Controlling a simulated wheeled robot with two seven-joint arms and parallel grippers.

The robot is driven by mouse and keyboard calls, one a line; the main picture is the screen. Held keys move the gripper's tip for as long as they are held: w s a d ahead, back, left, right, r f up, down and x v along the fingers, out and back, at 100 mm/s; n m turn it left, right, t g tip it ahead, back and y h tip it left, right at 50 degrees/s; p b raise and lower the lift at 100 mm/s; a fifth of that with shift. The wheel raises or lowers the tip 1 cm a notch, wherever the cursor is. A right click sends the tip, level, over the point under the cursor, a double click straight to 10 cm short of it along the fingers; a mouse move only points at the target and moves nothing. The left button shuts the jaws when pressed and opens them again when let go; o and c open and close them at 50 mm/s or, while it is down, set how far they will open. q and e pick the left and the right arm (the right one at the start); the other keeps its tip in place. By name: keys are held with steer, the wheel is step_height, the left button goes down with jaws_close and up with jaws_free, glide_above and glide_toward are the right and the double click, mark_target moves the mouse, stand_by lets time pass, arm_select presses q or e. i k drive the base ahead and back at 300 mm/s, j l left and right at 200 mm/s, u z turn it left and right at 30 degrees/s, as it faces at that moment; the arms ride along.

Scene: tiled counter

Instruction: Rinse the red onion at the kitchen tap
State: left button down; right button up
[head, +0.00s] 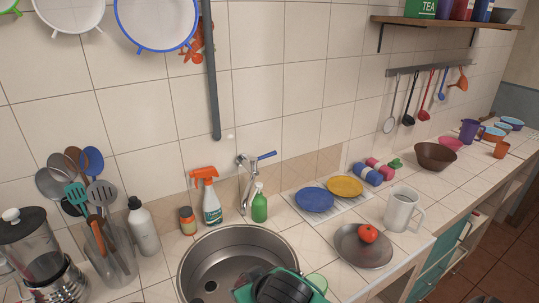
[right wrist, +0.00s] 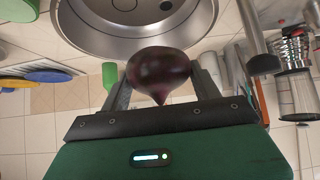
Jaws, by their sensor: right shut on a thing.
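The red onion (right wrist: 158,72) is dark purple and sits between the two fingers of my right gripper (right wrist: 160,82) in the right wrist view. The gripper is shut on it. In the head view the green and black end of my right arm (head: 283,287) covers the front right part of the sink, and the onion is hidden there. The steel sink (head: 207,262) also shows in the right wrist view (right wrist: 85,25). The chrome tap (head: 246,190) with a blue lever stands behind the sink. No water shows at it. My left gripper is not in view.
A spray bottle (head: 207,200), an orange-lidded jar (head: 187,220) and a green soap bottle (head: 259,204) stand behind the sink. Blue (head: 314,199) and yellow (head: 345,186) plates lie to the right. A plate (head: 350,250) with a tomato and a pitcher (head: 401,210) stand farther right.

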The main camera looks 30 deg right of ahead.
mark_target(254, 161)
steer(key=k+j+z, duration=0.1)
steer(key=z, duration=0.9)
steer(key=k+l, duration=0.05)
